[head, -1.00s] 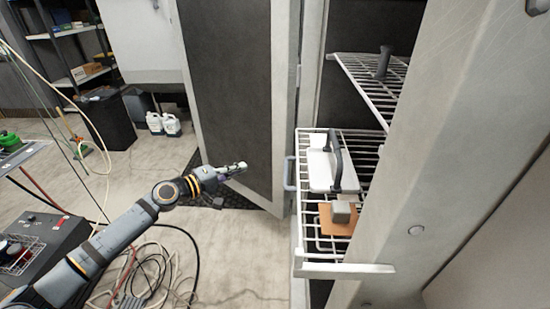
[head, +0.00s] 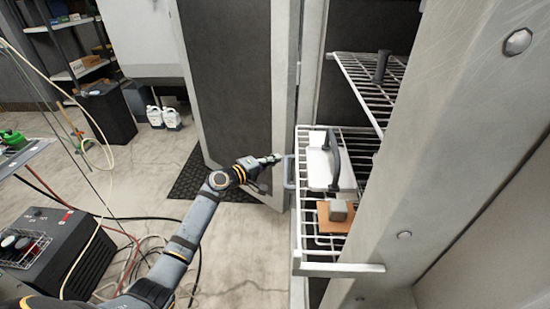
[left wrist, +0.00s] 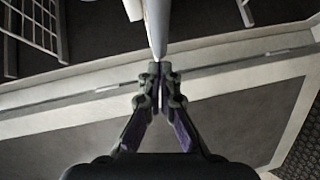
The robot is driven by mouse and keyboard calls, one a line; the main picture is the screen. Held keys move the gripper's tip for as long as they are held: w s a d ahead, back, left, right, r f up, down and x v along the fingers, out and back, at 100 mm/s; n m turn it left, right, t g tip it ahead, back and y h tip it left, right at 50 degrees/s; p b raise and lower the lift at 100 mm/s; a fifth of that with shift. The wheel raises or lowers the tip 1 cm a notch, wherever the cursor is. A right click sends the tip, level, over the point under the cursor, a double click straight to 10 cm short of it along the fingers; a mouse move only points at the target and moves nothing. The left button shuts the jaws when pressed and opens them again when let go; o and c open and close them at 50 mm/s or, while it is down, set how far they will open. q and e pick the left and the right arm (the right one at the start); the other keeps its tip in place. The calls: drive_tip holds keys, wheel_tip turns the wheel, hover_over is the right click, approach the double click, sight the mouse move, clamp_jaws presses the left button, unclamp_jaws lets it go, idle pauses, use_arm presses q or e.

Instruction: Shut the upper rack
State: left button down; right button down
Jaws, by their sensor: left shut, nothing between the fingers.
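A wire rack (head: 308,250) stands pulled out of the tall cabinet, with a grey handle (head: 288,174) on its left side. It carries a white block with a dark grip (head: 322,165) and a grey cube (head: 338,210) on an orange-brown plate. A second wire rack (head: 365,85) shows higher in the picture; I cannot tell how far out it is. My left gripper (head: 276,159) is shut and empty beside the handle's upper end. In the left wrist view, a pale rounded bar (left wrist: 155,30) is just beyond the fingertips (left wrist: 160,72); contact is unclear. My right gripper is out of view.
An open door with a dark panel (head: 235,80) stands behind my left gripper. The pale cabinet post (head: 440,150) fills the right foreground. Hoses and a dark control box (head: 60,245) lie at lower left. The floor left of the rack is open.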

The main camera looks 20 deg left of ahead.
sight(309, 164)
use_arm(q)
drive_tip(key=shift+w+d+f, duration=0.1)
drive_tip(key=shift+d, duration=0.15)
drive_tip(key=w+d, duration=0.1)
drive_tip(key=d, duration=0.3)
drive_tip(key=w+d, duration=0.1)
drive_tip(key=d, duration=0.3)
drive_tip(key=w+d, duration=0.1)
drive_tip(key=d, duration=0.4)
drive_tip(key=shift+w, duration=0.3)
drive_tip(key=shift+a+p, duration=0.1)
drive_tip(key=shift+p, duration=0.2)
